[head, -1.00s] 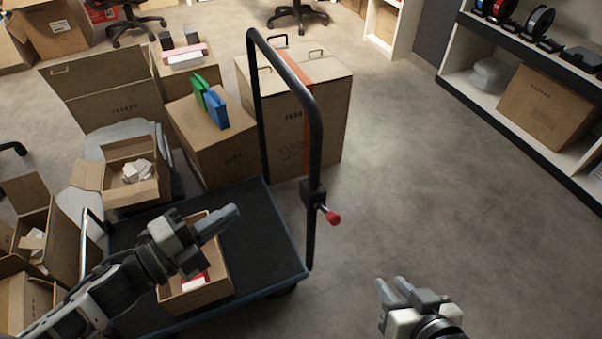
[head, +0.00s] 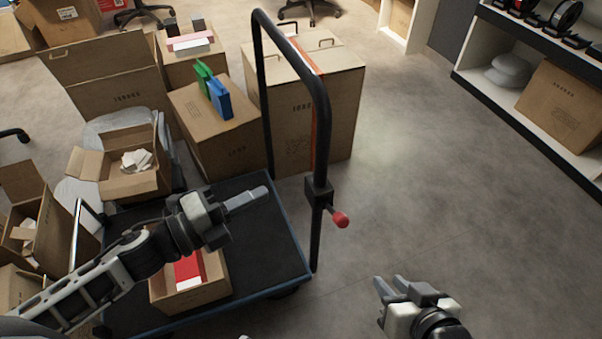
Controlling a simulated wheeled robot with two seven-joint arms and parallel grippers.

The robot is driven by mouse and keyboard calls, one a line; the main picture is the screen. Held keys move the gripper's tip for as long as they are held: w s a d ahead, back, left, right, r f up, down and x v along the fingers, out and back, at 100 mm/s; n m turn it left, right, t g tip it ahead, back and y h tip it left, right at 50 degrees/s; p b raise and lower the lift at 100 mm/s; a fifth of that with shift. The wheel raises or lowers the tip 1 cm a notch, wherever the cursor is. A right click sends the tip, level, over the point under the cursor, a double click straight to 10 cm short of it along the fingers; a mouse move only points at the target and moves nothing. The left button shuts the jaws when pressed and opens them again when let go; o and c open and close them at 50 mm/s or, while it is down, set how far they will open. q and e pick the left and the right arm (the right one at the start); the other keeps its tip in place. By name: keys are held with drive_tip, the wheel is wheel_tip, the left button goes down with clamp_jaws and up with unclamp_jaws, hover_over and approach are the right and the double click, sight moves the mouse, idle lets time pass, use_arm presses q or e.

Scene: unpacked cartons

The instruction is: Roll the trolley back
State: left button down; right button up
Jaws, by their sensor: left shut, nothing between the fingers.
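The trolley has a dark flat deck (head: 265,225) with a blue edge and a tall black push handle (head: 324,130) on its right side. A red knob (head: 341,220) sticks out low on the handle's near post. An open carton (head: 215,285) with a red and white item in it stands on the deck. My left gripper (head: 262,192) is shut and empty above the deck, left of the handle and apart from it. My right gripper (head: 385,287) is low over the floor, right of the trolley, touching nothing; its fingers are small and partly overlap.
Large cartons (head: 335,110) stand just behind the trolley, one with green and blue folders (head: 215,88) on top. Open cartons (head: 135,170) crowd the left. Shelving (head: 500,105) lines the right. The grey floor (head: 420,190) between handle and shelving is clear.

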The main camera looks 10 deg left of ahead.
sight(316, 168)
use_arm(q)
drive_tip(key=x, duration=0.9)
drive_tip(key=shift+w+d, duration=0.25)
drive_tip(key=shift+w, duration=0.05)
